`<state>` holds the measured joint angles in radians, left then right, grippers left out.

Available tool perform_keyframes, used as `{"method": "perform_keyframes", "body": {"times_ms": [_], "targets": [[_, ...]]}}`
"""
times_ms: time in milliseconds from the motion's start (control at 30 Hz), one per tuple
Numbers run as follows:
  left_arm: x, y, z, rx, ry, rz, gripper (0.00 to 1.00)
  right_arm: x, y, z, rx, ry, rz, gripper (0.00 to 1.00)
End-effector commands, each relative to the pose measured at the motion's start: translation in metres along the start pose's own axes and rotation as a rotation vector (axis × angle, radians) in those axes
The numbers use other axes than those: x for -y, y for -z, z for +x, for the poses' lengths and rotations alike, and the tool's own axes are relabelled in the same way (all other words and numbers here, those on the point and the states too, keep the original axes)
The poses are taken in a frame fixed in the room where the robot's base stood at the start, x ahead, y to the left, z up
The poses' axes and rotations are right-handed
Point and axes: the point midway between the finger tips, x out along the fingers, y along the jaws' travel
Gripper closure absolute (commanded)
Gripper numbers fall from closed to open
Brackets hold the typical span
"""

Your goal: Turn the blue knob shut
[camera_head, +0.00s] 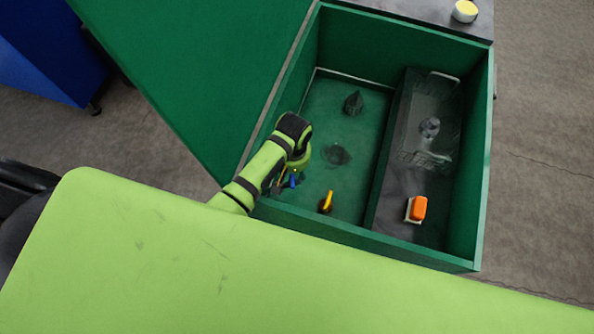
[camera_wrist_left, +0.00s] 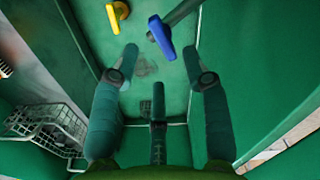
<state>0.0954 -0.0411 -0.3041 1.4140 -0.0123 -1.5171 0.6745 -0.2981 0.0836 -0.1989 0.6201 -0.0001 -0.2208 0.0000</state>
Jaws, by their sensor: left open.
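The blue knob (camera_wrist_left: 161,36) shows in the left wrist view as a blue lever on a grey stem, near the top middle. In the head view a small part of the blue knob (camera_head: 293,181) shows beside my left gripper. My left gripper (camera_wrist_left: 160,58) is open and empty, with its fingers spread on either side below the blue lever and apart from it. In the head view my left gripper (camera_head: 285,180) is inside the green box, mostly hidden by my wrist. My right gripper is not in view.
A yellow knob (camera_head: 327,201) stands to the right of the blue one, close by. The green box (camera_head: 484,180) has raised walls around. A wire basket (camera_wrist_left: 45,127) shows at lower left.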

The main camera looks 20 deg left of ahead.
Motion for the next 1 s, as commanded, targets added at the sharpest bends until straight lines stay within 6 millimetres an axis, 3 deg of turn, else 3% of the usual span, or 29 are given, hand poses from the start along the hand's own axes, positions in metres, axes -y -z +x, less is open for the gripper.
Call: {"method": "perform_keyframes", "body": {"times_ms": [300,667,700,800,1000], "targets": [[0.000,0.000,0.042,0.001,0.000,0.003,0.54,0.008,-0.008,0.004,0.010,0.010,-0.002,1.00],[-0.001,0.000,0.049,0.001,-0.001,0.004,0.54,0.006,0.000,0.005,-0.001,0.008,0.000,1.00],[-0.001,0.000,0.049,0.001,-0.001,0.004,0.58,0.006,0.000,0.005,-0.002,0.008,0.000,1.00],[-0.001,-0.001,0.049,0.001,-0.001,0.004,0.98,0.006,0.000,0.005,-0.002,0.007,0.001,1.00],[0.000,-0.001,0.049,0.001,-0.001,0.006,1.00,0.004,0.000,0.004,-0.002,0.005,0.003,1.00]]}}
